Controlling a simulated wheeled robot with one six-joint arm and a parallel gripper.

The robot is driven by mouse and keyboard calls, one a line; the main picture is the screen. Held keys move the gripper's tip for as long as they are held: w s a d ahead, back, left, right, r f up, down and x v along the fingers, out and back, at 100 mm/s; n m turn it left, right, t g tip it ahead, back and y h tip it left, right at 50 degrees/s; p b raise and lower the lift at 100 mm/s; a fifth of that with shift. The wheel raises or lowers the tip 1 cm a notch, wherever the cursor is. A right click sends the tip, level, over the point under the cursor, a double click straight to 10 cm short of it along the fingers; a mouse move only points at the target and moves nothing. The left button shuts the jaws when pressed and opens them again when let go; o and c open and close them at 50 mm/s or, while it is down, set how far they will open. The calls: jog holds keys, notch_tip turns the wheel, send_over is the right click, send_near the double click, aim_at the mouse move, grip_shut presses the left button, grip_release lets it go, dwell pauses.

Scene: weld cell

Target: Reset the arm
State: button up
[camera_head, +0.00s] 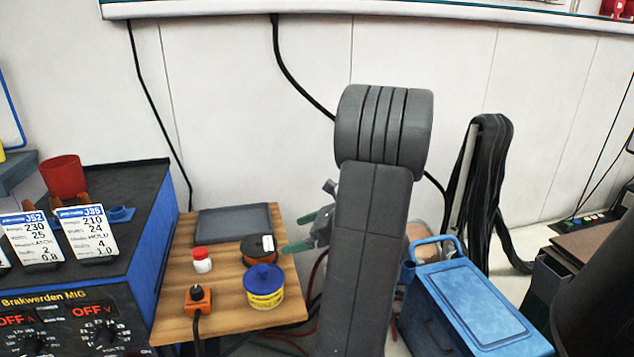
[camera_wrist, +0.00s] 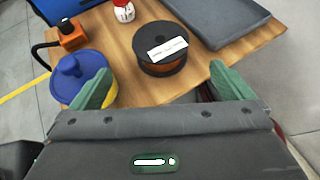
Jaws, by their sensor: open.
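My gripper (camera_wrist: 163,88) is open, with its two green fingers spread wide and nothing between them in the wrist view. It is at the right edge of the small wooden table (camera_head: 180,325), near a dark wire spool (camera_wrist: 150,62) with a white label. In the head view, my dark grey arm rises in the middle and hides most of the gripper; one green finger (camera_head: 298,246) shows to its left. A yellow tub with a blue lid (camera_wrist: 75,75) is close beside the left finger in the wrist view.
The table also holds a white bottle with a red cap (camera_head: 202,262), an orange block with a black knob (camera_head: 198,300) and a grey tray (camera_head: 233,222). A welder (camera_head: 70,310) stands at left. A blue box (camera_head: 470,300) is right of my arm.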

aim_at(263, 245)
jog(key=x, duration=1)
jog(key=shift+a+f+b, duration=0.2)
jog(key=shift+a+b, duration=0.1)
jog(key=shift+b, duration=0.1)
jog(key=shift+w+a+f, duration=0.1)
jog(key=shift+f, duration=0.1)
jog(key=shift+r, duration=1.1)
jog(key=shift+f, duration=0.15)
